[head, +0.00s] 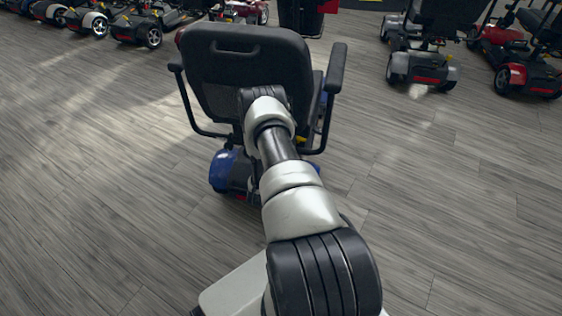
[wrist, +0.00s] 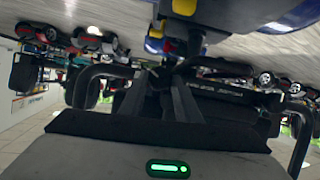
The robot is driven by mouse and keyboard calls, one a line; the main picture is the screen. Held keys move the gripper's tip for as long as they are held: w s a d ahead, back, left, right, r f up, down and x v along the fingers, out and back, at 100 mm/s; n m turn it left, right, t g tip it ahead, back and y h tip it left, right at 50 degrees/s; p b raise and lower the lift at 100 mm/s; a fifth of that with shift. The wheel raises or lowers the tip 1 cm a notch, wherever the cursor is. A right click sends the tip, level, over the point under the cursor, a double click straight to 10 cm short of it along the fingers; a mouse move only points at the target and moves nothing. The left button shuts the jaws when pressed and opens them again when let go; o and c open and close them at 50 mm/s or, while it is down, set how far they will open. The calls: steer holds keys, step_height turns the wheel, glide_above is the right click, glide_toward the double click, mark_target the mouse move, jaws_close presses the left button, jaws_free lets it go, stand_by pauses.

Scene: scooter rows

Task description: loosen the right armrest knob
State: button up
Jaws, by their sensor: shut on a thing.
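A scooter with a black seat (head: 245,65) stands in front of me, its back towards me. Its right armrest (head: 337,68) is at the right of the seat back. The right armrest knob is hidden behind the seat and my arm in the head view, and I cannot make it out clearly in the wrist view. My gripper (wrist: 160,74) shows in the wrist view, its dark fingers reaching in under the seat among the armrest tubes. It is shut on the knob, whose outline is lost in the dark. In the head view my arm hides the gripper.
The scooter's blue rear body (head: 225,170) is just below the seat. A bent armrest tube (wrist: 90,78) is close beside my fingers. Other scooters stand in rows at the back left and back right (head: 422,65). The grey plank floor (head: 90,190) around is clear.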

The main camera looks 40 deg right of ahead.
steer(key=shift+w+a+f+n+g+h+b, duration=0.1)
steer(key=shift+n+g+h, duration=0.55)
steer(key=shift+n, duration=0.8)
steer(key=shift+w+a+f+n+g+h+b, duration=0.15)
steer(key=shift+n+g+h, duration=0.25)
steer(key=shift+n+h, duration=0.8)
steer(key=shift+w+a+f+n+g+h+b, duration=0.1)
steer(key=shift+n+g+h, duration=0.4)
steer(key=shift+n, duration=1.25)
steer(key=o, duration=1)
steer(key=shift+o, duration=0.2)
